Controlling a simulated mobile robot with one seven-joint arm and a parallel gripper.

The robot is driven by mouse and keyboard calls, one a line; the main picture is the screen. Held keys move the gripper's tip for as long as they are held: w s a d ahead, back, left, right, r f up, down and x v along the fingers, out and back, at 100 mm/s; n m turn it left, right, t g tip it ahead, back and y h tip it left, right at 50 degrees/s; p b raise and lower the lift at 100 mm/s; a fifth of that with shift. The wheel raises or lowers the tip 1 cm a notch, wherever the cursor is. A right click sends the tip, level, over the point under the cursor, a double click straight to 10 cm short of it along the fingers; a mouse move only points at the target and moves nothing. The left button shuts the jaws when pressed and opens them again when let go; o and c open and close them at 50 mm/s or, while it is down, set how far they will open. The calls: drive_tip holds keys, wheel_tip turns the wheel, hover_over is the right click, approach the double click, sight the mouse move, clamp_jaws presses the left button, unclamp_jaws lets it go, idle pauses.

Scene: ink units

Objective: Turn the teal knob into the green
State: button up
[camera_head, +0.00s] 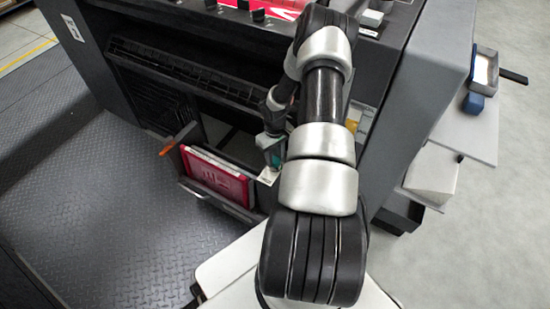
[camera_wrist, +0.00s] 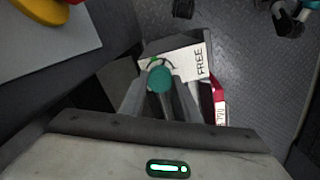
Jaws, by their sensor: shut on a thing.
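The teal knob (camera_wrist: 160,79) shows its round top in the wrist view, between the two grey fingers of my gripper (camera_wrist: 158,98). The fingers are shut on it from both sides. Beside it is a white dial plate (camera_wrist: 190,62) with a curved scale and the word FREE on the right. A short green mark (camera_wrist: 154,60) shows on the scale, above and left of the knob. I cannot make out a pointer on the knob. In the head view my arm hides most of this; a white corner of the plate (camera_head: 268,177) shows below my gripper.
A red box (camera_head: 218,176) sits in an open holder left of my gripper; its edge shows in the wrist view (camera_wrist: 220,104). The dark machine panel (camera_head: 180,75) rises behind. Trays (camera_head: 480,130) jut out at right. The tread-plate floor (camera_head: 100,200) at left is clear.

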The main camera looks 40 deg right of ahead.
sight(275, 160)
drive_tip(key=n, duration=0.4)
drive_tip(key=shift+n, duration=1.9)
drive_tip(key=o, duration=1)
drive_tip(key=shift+o, duration=0.2)
wheel_tip(275, 160, up, 18)
drive_tip(key=p, duration=0.4)
drive_tip(key=shift+f, duration=0.25)
